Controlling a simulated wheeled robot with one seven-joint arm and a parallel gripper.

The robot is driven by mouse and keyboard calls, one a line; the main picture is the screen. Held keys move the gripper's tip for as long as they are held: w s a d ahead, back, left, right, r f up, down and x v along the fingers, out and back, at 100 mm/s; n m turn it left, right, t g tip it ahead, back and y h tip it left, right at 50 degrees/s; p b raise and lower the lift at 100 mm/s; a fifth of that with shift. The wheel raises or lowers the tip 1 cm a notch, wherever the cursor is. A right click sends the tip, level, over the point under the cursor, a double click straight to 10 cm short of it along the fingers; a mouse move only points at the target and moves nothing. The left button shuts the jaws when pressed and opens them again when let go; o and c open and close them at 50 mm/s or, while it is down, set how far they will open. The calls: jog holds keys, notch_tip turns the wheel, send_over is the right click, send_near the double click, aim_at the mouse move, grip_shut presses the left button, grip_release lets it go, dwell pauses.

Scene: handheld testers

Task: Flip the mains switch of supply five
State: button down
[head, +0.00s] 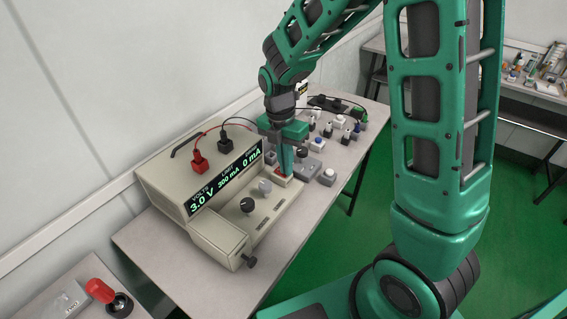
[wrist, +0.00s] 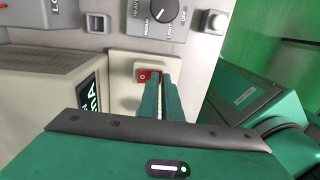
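The supply (head: 165,190) is a beige bench unit with a lit display reading 3.0 V, 300 mA and 0 mA. Its low front deck carries two knobs and, at the far right end, a red mains switch (head: 279,172). My gripper (head: 286,173) points down at that switch and partly hides it. In the wrist view the red rocker (wrist: 143,76) shows a small 0 mark in a pale frame. My gripper (wrist: 168,80) has its green fingers together, with nothing visible between them, beside the rocker's right side. Whether they touch it I cannot tell. No number five is readable.
A red plug (head: 198,160) and a black plug (head: 225,143) with leads stand on the supply. A grey box with a dial (wrist: 165,12) lies close beyond the switch. Several small testers crowd the bench (head: 165,262) behind. A red-handled device (head: 100,290) stands front left.

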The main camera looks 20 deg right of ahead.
jog(key=shift+s+d+f+g, duration=0.2)
jog(key=shift+s+f+g, duration=0.1)
jog(key=shift+s+f, duration=0.15)
jog(key=shift+w+a+r, duration=0.1)
jog(key=shift+w+a, duration=0.2)
jog(key=shift+w, duration=0.15)
jog(key=shift+w+a+r, duration=0.1)
jog(key=shift+w+r, duration=0.1)
jog(key=shift+r, duration=0.15)
notch_tip(320, 180, up, 14)
jog(key=s+d, duration=0.1)
jog(key=shift+s+d, duration=0.15)
jog(key=shift+s, duration=0.1)
jog(key=s+d+m, duration=1.1)
jog(key=d+m, duration=0.2)
jog(key=m, duration=0.2)
jog(key=s+d+f+m, duration=0.1)
jog(key=s+d+m, duration=0.1)
jog(key=s+m, duration=0.4)
jog(key=s+d+f+m+t+y, duration=0.1)
jog(key=s+d+m, duration=0.1)
jog(key=s+m, duration=0.5)
jog(key=m, duration=0.3)
jog(key=shift+d, duration=0.35)
